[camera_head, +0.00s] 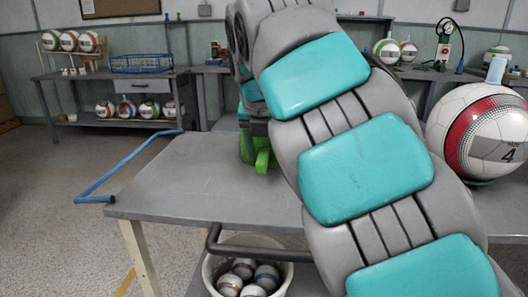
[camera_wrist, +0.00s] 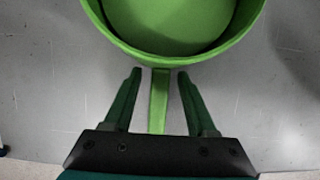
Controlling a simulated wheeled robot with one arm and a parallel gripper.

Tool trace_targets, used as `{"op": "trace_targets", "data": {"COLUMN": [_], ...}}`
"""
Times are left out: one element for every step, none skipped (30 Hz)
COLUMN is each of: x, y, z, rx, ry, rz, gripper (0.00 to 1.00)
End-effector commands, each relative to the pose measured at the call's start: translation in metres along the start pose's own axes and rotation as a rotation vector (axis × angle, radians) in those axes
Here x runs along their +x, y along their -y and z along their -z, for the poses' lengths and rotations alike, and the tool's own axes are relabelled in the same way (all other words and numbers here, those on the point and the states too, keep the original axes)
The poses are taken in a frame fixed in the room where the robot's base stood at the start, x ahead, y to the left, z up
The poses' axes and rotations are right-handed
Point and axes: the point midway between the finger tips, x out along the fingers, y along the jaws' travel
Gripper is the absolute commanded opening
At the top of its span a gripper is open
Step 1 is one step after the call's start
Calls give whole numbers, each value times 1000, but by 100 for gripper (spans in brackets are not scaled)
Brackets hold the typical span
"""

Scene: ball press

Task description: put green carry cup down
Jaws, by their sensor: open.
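The green carry cup (camera_wrist: 192,50) fills the top of the wrist view, seen from above. It looks empty and rests on the grey table (camera_wrist: 45,70). Its straight handle (camera_wrist: 159,100) points toward my gripper (camera_wrist: 158,75). My gripper is open, with one finger on each side of the handle and a gap on both sides. In the head view a green part of the cup (camera_head: 262,160) shows on the table top, beside my arm; the rest of it is hidden behind my arm.
A large white and red ball (camera_head: 485,130) sits at the right. A bucket (camera_head: 215,270) with several balls stands below the table's front edge. A blue bar (camera_head: 125,170) sticks out at the table's left. The table's left part is clear. Shelves with balls stand behind.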

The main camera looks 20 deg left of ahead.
Motion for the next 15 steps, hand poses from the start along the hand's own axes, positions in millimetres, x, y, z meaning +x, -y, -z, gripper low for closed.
{"op": "trace_targets", "data": {"x": [-3, -6, -10, -13, -16, -19, -22, -25, -29, -32, -34, -37, -38, -41, -44], "y": [-1, -1, -1, -1, -1, 0, 0, -1, -1, -1, -1, -1, 0, 0, 0], "z": [-1, -1, -2, -2, -1, 0, -1, -1, -1, -1, -1, 0, 0, 0, 0], "rx": [-1, -2, -2, -2, -2, -1, -1, -1, -2, -2, -2, -2, -2, -2, -1], "ry": [3, 4, 5, 5, 4, 1, 1, 2, 5, 5, 4, 2, 1, 1, 3], "rz": [-2, -3, -3, -4, -3, -2, -2, -3, -4, -4, -3, -2, -1, -1, -1], "gripper": [57, 57, 57, 57, 57, 57, 57, 57, 57, 57, 57, 57, 57, 57, 57]}}
